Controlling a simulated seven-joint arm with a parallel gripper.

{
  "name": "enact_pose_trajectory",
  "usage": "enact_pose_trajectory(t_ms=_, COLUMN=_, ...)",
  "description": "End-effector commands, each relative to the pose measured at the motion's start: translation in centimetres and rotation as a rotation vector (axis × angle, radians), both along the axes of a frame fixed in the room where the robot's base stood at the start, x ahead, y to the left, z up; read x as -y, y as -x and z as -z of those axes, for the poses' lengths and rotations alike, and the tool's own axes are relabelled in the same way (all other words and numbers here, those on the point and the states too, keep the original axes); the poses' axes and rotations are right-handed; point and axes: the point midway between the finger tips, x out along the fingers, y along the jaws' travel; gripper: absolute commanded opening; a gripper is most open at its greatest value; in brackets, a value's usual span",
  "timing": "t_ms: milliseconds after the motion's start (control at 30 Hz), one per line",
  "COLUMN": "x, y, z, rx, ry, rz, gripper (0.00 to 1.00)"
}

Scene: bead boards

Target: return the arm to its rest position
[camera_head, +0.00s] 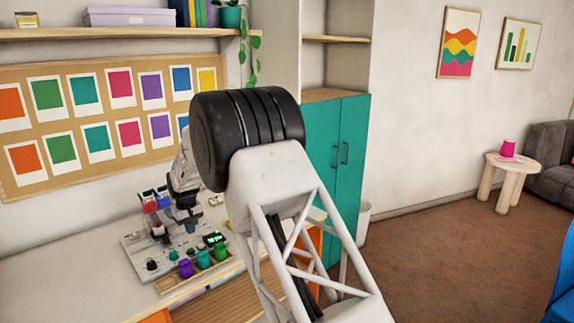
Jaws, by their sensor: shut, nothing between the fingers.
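My arm rises from the bottom of the head view. Its white lattice link (283,220) and large black joint (248,130) fill the middle and hide part of the desk and wall. My gripper (188,222), small and dark, hangs beyond the joint at the left, over the pale board (140,246) on the desk. It is shut, and I see nothing held in it. Its fingertips are too small to make out well, and I cannot tell how far they are above the board.
Small purple (186,268) and green (203,258) containers stand at the board's front, by a dark display (214,239). Red and blue items (156,199) stand behind. The desk (60,280) is bare at left. A teal cabinet (338,160) stands right of the desk.

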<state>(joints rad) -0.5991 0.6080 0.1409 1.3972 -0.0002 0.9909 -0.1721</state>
Motion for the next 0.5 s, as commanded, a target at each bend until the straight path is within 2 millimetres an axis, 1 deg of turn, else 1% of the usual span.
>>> enact_pose_trajectory(t_ms=167, x=3.3, y=0.5, z=-2.9, rx=0.008, ry=-0.006, rz=0.032, gripper=0.00)
enact_pose_trajectory(t_ms=367, x=8.4, y=1.6, z=-6.9, rx=0.022, ry=-0.013, rz=0.083, gripper=0.00)
enact_pose_trajectory(t_ms=500, x=12.1, y=2.8, z=-9.4, rx=0.030, ry=-0.018, rz=0.118, gripper=0.00)
